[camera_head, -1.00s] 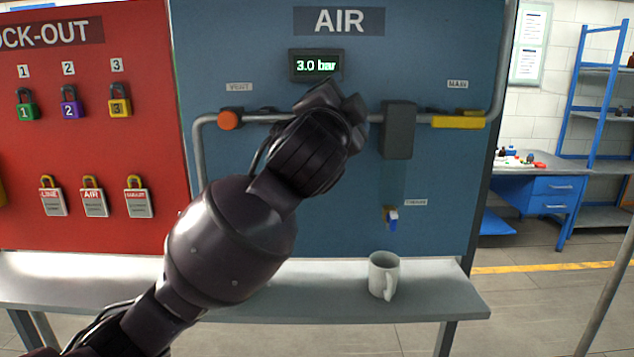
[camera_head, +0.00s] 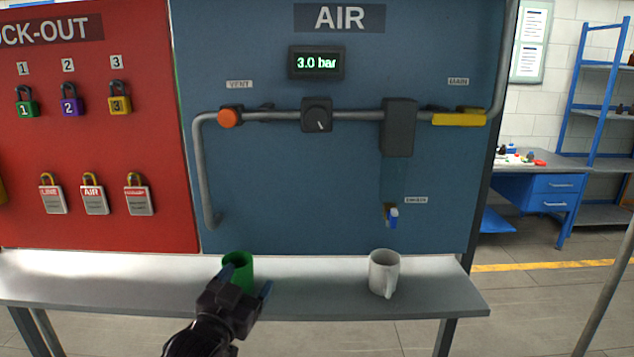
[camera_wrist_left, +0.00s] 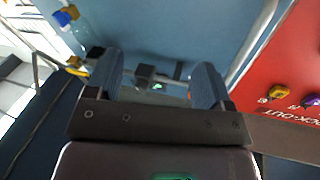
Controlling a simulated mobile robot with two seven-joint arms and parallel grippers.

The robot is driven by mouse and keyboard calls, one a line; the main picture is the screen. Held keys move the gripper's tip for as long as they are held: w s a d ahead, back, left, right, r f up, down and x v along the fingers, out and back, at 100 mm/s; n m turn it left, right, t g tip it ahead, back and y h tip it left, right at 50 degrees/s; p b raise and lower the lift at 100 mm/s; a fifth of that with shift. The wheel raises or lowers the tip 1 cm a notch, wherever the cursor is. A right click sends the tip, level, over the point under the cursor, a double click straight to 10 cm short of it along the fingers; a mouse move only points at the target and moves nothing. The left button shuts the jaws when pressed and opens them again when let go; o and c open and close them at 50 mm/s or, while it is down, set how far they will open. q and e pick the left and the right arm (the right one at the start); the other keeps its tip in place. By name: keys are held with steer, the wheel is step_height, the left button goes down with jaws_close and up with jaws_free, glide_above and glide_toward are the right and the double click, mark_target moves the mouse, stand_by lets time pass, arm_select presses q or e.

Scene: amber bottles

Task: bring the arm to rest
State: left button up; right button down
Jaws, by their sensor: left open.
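My left gripper (camera_head: 247,281) is low in the head view, over the front of the grey bench, with its arm coming up from the bottom edge. Its two fingers stand apart with nothing between them, as the left wrist view (camera_wrist_left: 158,85) also shows. Behind the fingers a green cup (camera_head: 240,260) stands on the bench, partly hidden by the gripper. I cannot tell whether the gripper touches it. My right gripper is in neither view.
A white mug (camera_head: 383,272) stands on the bench (camera_head: 325,292) to the right. The blue AIR panel (camera_head: 280,190) carries pipes, valves and a 3.0 bar display (camera_head: 316,63). The red lock-out board (camera_head: 100,225) holds padlocks and tags. The bench between the cups is clear.

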arm_select(q)
steer(key=s+a+f+n+g+y, duration=0.1)
steer(key=s+a+f+n+y, duration=0.1)
steer(key=s+a+f, duration=0.55)
steer(key=s+a+f+n+g+y, duration=0.2)
steer(key=s+f, duration=0.2)
steer(key=f, duration=0.7)
steer(key=s+a+f+g+y, duration=0.1)
steer(key=s+a+f, duration=0.1)
steer(key=s+f, duration=0.3)
steer(key=s+a+f+n+g, duration=0.1)
steer(key=s+a+f+g, duration=0.1)
steer(key=s+f, duration=0.4)
steer(key=s+a, duration=0.1)
steer(key=s, duration=0.3)
steer(key=shift+s+f+y, duration=0.25)
steer(key=shift+s+y, duration=0.15)
steer(key=shift+g, duration=0.3)
